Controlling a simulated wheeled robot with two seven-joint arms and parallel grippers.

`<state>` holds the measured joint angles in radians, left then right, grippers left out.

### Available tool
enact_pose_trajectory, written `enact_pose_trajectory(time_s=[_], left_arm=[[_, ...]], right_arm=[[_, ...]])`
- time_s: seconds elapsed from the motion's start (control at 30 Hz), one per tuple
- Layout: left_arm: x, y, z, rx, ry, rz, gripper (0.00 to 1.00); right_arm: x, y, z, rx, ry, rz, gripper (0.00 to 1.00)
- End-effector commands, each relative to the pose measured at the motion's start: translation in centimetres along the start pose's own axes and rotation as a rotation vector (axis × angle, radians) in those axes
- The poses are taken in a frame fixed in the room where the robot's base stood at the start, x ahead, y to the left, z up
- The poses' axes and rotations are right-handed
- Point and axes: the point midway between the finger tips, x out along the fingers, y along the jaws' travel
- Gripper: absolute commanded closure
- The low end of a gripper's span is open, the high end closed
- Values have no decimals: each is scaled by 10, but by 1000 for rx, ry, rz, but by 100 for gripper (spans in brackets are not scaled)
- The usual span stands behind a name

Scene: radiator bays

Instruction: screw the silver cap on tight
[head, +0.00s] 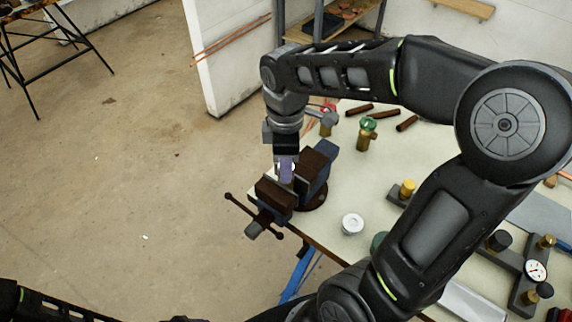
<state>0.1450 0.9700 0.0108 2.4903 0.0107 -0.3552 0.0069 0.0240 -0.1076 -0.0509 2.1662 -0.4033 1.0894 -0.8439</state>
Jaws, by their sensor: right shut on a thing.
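My right gripper (286,168) points straight down over the vise (318,168) at the bench's left edge. Its fingers are shut just above the vise jaws. A small pale, shiny bit shows at the fingers; I take it for the silver cap, mostly hidden by them. The part under it, between the jaws, is also hidden, so I cannot tell how the cap sits on it. My left gripper is out of view; only dark pieces of my left arm show at the bottom left.
On the bench (345,190) are a green-topped brass valve (367,135), brown pipe pieces (407,123), a round white tin (352,223), a yellow-capped fitting (406,188) and a gauge (536,270). The vise handle (255,215) sticks out over open floor. My right arm covers much of the bench.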

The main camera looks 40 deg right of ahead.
Motion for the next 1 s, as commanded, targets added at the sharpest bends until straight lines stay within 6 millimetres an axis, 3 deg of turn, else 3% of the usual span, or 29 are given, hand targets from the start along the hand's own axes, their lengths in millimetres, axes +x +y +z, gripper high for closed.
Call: enact_pose_trajectory(time_s=[0.4, 0.53, 0.73, 0.77, 0.9, 1.0], left_arm=[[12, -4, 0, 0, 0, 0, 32], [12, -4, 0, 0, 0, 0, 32], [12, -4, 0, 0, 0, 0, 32], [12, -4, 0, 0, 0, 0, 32], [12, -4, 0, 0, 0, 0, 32], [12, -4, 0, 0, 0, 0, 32]], right_arm=[[1, 0, 0, 744, 0, 1, 100], [1, 1, 0, 840, 0, 1, 100], [0, 0, 0, 846, 0, 1, 100], [0, 0, 0, 846, 0, 1, 66], [0, 0, 0, 845, 0, 1, 55], [0, 0, 0, 844, -1, 0, 53]])
